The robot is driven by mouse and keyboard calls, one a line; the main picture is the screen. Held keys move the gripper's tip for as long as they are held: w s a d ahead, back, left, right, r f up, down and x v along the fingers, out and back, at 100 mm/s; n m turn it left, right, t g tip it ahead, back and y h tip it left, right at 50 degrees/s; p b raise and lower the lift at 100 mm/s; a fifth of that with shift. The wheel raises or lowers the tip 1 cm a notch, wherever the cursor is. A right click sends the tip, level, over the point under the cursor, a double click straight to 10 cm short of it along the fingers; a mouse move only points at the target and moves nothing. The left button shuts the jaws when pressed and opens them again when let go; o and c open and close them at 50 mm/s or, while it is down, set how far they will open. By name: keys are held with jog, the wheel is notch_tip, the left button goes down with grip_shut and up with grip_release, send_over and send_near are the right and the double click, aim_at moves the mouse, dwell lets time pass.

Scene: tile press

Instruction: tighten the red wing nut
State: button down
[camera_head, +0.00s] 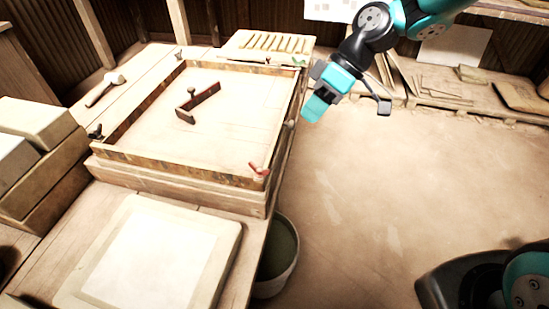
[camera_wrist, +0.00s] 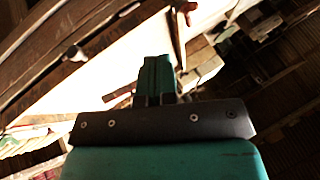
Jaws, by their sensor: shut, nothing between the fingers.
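The red wing nut (camera_head: 259,168) sits at the near right corner of the wooden frame (camera_head: 190,172) on the press. My gripper (camera_head: 314,108) is shut and empty, in the air beyond the frame's right side, well up and right of the red wing nut in the head view. In the wrist view my gripper (camera_wrist: 156,68) has its fingers together. A dark wing nut (camera_head: 95,132) is at the near left corner, and a green one (camera_head: 299,61) is at the far right corner.
A brown angled bar with a knob (camera_head: 200,101) lies inside the frame. A pale slab (camera_head: 150,252) lies in front, a bucket (camera_head: 280,255) stands below the bench edge, and a slatted rack (camera_head: 266,44) is behind. The floor at right is open.

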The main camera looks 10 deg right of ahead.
aim_at(260, 171)
jog(key=s+a+f+p, duration=0.2)
jog(key=s+a+f, duration=0.3)
jog(key=a+f, duration=0.3)
